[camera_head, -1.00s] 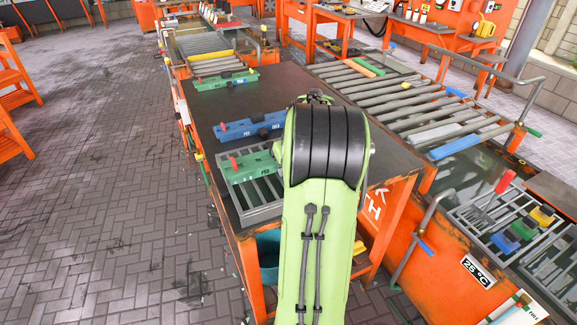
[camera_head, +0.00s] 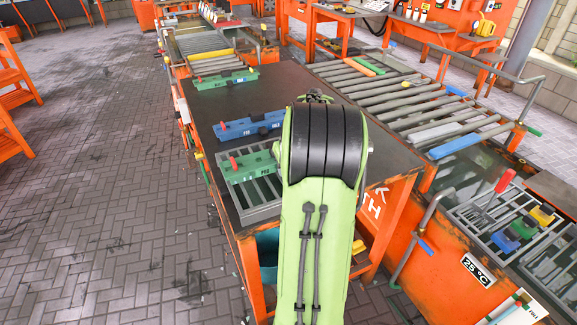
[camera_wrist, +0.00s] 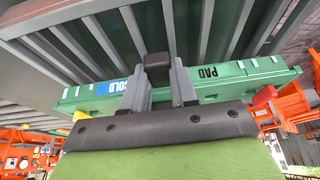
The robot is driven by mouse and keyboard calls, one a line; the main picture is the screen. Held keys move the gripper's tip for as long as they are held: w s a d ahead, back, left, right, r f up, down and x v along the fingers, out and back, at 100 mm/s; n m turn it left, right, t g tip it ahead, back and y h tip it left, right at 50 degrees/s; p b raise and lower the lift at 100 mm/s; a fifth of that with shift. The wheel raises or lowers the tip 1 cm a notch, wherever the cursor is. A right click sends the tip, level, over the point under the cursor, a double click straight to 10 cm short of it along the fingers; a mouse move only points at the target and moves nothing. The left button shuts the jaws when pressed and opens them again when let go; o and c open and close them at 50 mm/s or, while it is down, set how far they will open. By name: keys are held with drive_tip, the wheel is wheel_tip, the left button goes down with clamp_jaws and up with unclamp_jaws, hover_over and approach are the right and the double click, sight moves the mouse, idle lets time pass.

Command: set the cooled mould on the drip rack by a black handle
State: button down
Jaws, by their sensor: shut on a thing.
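A green mould (camera_head: 247,166) with a red knob at its left end lies across the far part of the grey slatted drip rack (camera_head: 262,214) on the dark table. In the wrist view the green mould (camera_wrist: 228,82) spans the picture against the rack's slats (camera_wrist: 95,38). My gripper (camera_wrist: 158,84) is shut on its black handle (camera_wrist: 157,66), one finger on each side. I cannot tell whether the mould's full weight rests on the slats. In the head view my green arm hides the gripper and the mould's right end.
A blue mould (camera_head: 248,126) and another green mould (camera_head: 225,81) lie farther back on the table (camera_head: 282,82). A roller conveyor (camera_head: 410,103) runs on the right. A tank (camera_head: 447,262) marked 25 °C holds racks with coloured pieces at the lower right.

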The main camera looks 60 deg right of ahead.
drive_tip(key=shift+f+b, duration=0.3)
drive_tip(key=shift+f, duration=0.1)
idle(0.8)
drive_tip(key=shift+c, duration=2.1)
unclamp_jaws()
drive_tip(key=shift+a+f, duration=0.1)
wheel_tip(320, 180, up, 7)
drive_tip(key=p, duration=0.6)
